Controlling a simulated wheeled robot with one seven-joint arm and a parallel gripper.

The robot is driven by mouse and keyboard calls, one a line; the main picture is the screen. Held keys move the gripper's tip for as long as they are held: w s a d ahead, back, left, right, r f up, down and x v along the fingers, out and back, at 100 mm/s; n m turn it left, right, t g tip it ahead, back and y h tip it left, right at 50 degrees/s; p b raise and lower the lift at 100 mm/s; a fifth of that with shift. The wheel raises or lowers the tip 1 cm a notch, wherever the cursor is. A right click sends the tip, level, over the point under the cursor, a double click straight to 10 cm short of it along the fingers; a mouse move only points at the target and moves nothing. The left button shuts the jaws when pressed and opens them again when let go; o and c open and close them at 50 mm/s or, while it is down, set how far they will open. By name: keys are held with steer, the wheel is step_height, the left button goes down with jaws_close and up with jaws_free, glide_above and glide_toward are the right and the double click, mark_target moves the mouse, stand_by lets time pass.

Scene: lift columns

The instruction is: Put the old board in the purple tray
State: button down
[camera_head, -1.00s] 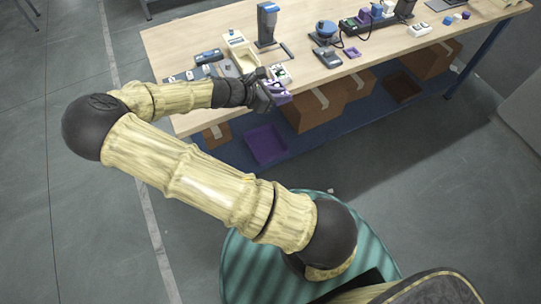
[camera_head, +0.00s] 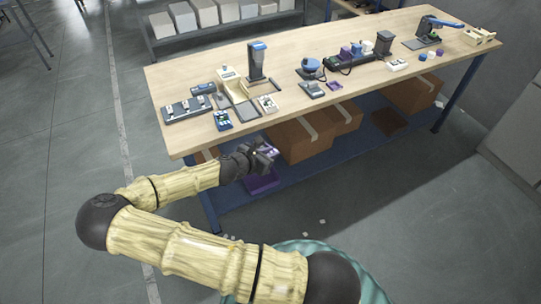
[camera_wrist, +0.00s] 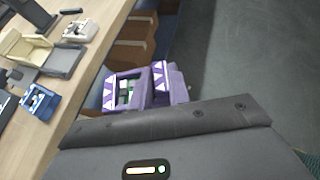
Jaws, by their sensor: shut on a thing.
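The wooden table (camera_head: 180,140) carries several devices, including a blue-framed board (camera_head: 222,120) and a pale one (camera_head: 267,104) near its front edge. Cardboard boxes (camera_head: 290,142) stand on the lower shelf right of the tray. The floor in front is mostly clear.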

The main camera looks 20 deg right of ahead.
steer(key=w+a+f+n+t+y, duration=0.2)
steer(key=a+f+n+t+y, duration=0.3)
steer(key=a+n+y, duration=0.5)
steer(key=n+t+y, duration=0.1)
steer(key=n+t, duration=0.1)
steer(key=n, duration=0.1)
steer(key=shift+f, duration=0.2)
steer(key=shift+w, duration=0.15)
